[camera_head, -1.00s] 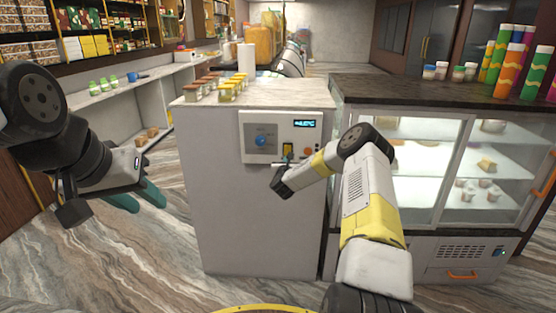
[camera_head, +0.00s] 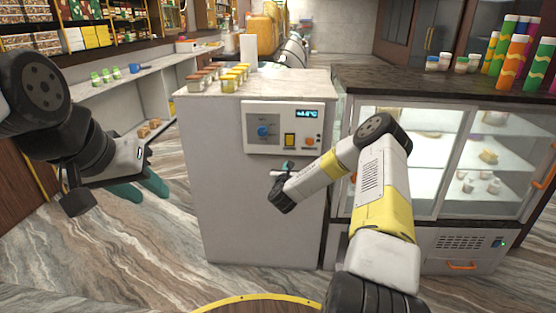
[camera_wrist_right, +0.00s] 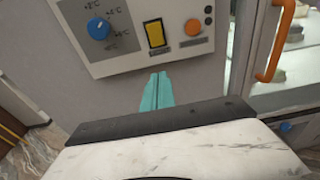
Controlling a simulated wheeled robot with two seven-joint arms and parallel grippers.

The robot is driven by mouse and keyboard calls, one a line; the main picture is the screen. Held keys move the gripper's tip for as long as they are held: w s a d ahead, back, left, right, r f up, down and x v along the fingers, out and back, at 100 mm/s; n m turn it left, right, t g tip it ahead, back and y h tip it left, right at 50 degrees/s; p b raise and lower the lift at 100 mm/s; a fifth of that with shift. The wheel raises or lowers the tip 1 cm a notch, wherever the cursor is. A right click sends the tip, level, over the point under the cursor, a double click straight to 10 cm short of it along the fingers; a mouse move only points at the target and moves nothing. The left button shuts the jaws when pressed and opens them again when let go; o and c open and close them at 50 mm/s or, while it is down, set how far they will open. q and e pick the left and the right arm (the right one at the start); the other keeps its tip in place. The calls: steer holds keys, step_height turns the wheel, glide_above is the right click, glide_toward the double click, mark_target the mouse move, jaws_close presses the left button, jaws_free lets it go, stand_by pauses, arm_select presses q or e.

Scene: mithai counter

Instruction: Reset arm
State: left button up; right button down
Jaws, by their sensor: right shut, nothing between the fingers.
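My right gripper (camera_head: 288,166) is in front of the grey cabinet, just below its control panel (camera_head: 254,143). In the right wrist view its teal fingers (camera_wrist_right: 157,92) are pressed together with nothing between them. They stand below the panel's yellow switch (camera_wrist_right: 155,33), apart from it in the picture. The blue knob (camera_wrist_right: 98,28) and the orange button (camera_wrist_right: 193,27) also show there. My left gripper (camera_head: 140,190) hangs at the left over the floor, its two teal fingers apart and empty.
The grey cabinet (camera_head: 230,190) has small jars (camera_head: 229,84) on its top. A glass display case (camera_head: 400,200) with an orange handle (camera_wrist_right: 282,40) stands close on the right. Colourful tubes (camera_head: 512,60) stand on the case. Marble floor (camera_head: 160,240) is open at the left.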

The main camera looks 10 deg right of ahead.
stand_by(0.3)
steer(key=s+a+r+n+y, duration=0.1)
steer(key=a+r+n+y, duration=0.6)
steer(key=r+n, duration=0.45)
steer(key=s+a+r+n+g, duration=0.4)
steer(key=s+r+n, duration=0.55)
steer(key=n, duration=0.25)
steer(key=s+d+r+n+g, duration=0.1)
steer(key=s+n, duration=0.4)
steer(key=s, duration=0.7)
steer(key=s+d+r+n+g, duration=0.1)
steer(key=s+n, duration=0.5)
steer(key=s, duration=0.6)
steer(key=s+d+r+n+g, duration=0.1)
steer(key=s+r+n+g, duration=0.2)
steer(key=s, duration=0.9)
steer(key=shift+d+r+n+g, duration=0.3)
steer(key=shift+d+n+g, duration=0.1)
steer(key=shift+n, duration=0.75)
